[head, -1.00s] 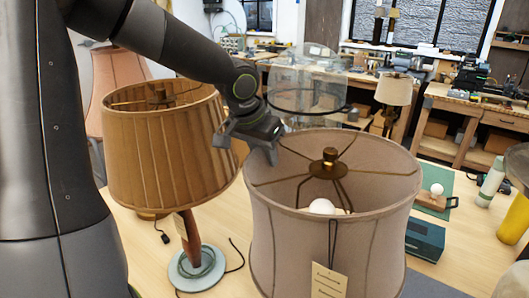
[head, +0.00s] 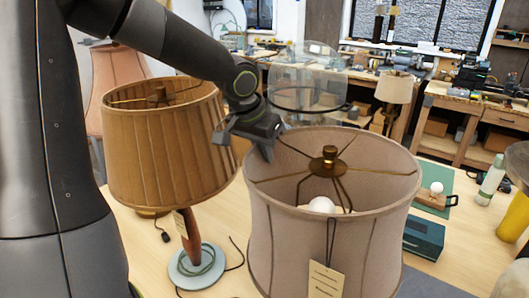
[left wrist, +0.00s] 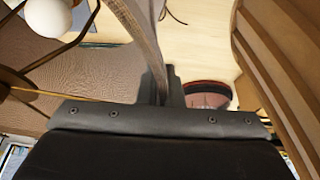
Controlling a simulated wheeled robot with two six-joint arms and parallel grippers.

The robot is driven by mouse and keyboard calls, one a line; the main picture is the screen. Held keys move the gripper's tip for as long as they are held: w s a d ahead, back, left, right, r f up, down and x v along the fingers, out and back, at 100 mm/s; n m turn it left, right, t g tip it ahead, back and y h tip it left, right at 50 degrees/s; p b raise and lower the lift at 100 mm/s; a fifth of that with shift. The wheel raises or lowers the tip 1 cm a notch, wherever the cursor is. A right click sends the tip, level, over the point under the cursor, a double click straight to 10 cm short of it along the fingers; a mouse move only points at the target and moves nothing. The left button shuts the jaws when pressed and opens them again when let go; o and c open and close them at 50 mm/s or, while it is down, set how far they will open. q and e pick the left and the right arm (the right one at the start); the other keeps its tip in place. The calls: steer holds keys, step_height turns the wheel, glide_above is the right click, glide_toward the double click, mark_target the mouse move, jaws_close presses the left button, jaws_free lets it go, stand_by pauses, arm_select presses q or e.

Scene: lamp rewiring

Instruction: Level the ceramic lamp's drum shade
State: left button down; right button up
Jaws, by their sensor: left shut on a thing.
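The grey-beige drum shade (head: 290,245) stands at the front centre of the head view, with a brass spider and finial (head: 328,160) across its open top. A white bulb (head: 321,205) shows inside, and a paper tag (head: 326,281) hangs in front. The lamp's ceramic body is hidden. My left gripper (head: 268,150) is shut on the shade's rim at its far left. In the left wrist view the shade wall (left wrist: 142,35) runs between the fingers (left wrist: 168,88), with the bulb (left wrist: 45,15) at upper left. My right gripper is out of view.
A lamp with a brown pleated shade (head: 165,150) stands close on the left, on a pale blue base (head: 198,267) with a cord. A dark teal box (head: 424,238) and a green bottle (head: 492,180) stand to the right. Clear wooden table shows between the lamps.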

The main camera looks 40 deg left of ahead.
arm_select(q)
steer(key=shift+w+a+r, duration=0.15)
steer(key=shift+w+r, duration=0.05)
steer(key=shift+r, duration=0.4)
steer(key=c, duration=1.6)
jaws_free()
steer(key=shift+s+r, duration=0.1)
steer(key=shift+s, duration=0.15)
steer(key=shift+r, duration=0.25)
steer(key=b+v, duration=0.2)
steer(key=v, duration=1.5)
steer(key=shift+s+d, duration=0.2)
steer(key=shift+f, duration=0.15)
